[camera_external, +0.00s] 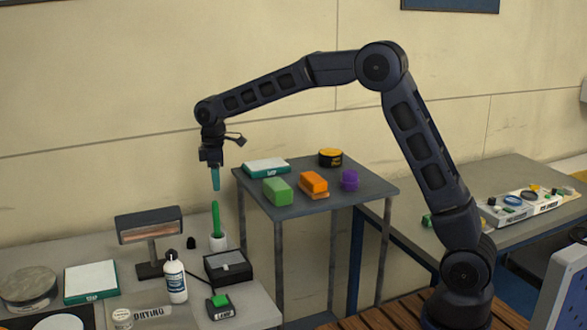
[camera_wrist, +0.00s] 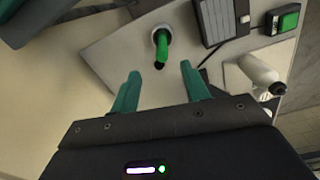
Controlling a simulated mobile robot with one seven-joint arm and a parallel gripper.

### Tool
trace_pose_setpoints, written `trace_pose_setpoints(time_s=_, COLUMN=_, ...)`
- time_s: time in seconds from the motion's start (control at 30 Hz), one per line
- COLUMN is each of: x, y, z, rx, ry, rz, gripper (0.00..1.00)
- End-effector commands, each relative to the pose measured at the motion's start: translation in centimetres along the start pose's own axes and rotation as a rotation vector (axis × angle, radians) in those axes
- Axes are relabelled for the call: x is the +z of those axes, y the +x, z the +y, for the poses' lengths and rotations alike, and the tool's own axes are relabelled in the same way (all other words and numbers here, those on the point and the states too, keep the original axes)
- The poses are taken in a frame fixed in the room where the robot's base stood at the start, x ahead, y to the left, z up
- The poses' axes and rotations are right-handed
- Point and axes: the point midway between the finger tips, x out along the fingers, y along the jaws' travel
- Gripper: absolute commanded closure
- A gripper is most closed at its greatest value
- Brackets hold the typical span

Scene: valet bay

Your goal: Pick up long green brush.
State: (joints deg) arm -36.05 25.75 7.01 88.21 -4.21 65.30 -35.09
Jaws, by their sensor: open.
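The long green brush (camera_external: 216,219) stands upright in a small white cup (camera_external: 218,243) on the left table. Its lower end is hidden in the cup. In the wrist view the brush (camera_wrist: 161,46) shows nearly end-on, ahead of the fingertips and between their lines. My gripper (camera_external: 215,181) points straight down above the brush, with a gap between them. In the wrist view my gripper (camera_wrist: 159,72) has its two teal fingers apart, with nothing between them.
A dark box (camera_external: 228,267), a green-button box (camera_external: 220,306), a white bottle (camera_external: 175,279) and a lamp (camera_external: 150,238) stand near the cup. A higher grey table (camera_external: 310,204) with a green block (camera_external: 277,191) and an orange block (camera_external: 314,183) rises close on the right.

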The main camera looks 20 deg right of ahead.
Motion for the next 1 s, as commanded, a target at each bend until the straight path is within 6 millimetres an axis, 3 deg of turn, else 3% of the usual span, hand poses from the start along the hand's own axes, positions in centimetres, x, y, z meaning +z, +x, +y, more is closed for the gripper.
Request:
trace_pose_setpoints(time_s=0.2, x=-1.6, y=1.3, z=-0.3, rx=-0.007, ry=-0.032, rz=-0.005, gripper=0.54)
trace_pose_setpoints(time_s=0.6, x=-1.4, y=6.1, z=-0.3, rx=-0.007, ry=-0.031, rz=-0.006, gripper=0.54)
trace_pose_setpoints(time_s=0.83, x=-1.3, y=7.4, z=-0.3, rx=-0.007, ry=-0.031, rz=-0.005, gripper=0.54)
trace_pose_setpoints(time_s=1.0, x=-0.8, y=9.6, z=-0.3, rx=-0.007, ry=-0.031, rz=-0.007, gripper=0.54)
